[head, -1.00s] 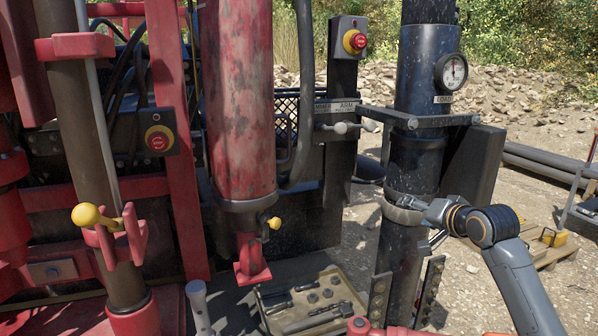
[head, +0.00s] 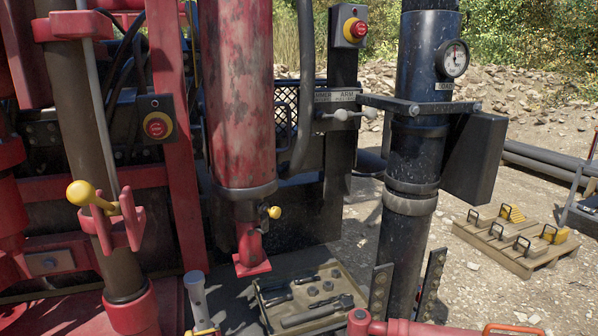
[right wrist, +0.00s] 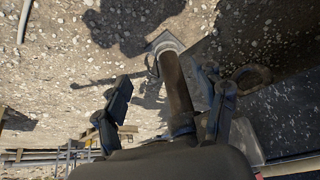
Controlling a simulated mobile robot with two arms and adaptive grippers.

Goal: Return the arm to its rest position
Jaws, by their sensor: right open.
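My right gripper (right wrist: 170,90) shows in the right wrist view with its two dark fingers spread apart and nothing held. A dark pipe (right wrist: 178,95) with a pale ring at its far end shows between the fingers in the picture; I cannot tell its distance. My right arm is out of the head view. My left arm and gripper are not in view. The black column (head: 415,165) stands upright with a grey collar (head: 408,203) around it and a round gauge (head: 454,58) near the top.
A red cylinder (head: 238,95) hangs left of the column. A tool tray (head: 262,315) lies below. A wooden pallet (head: 520,262) sits on open gravel at right.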

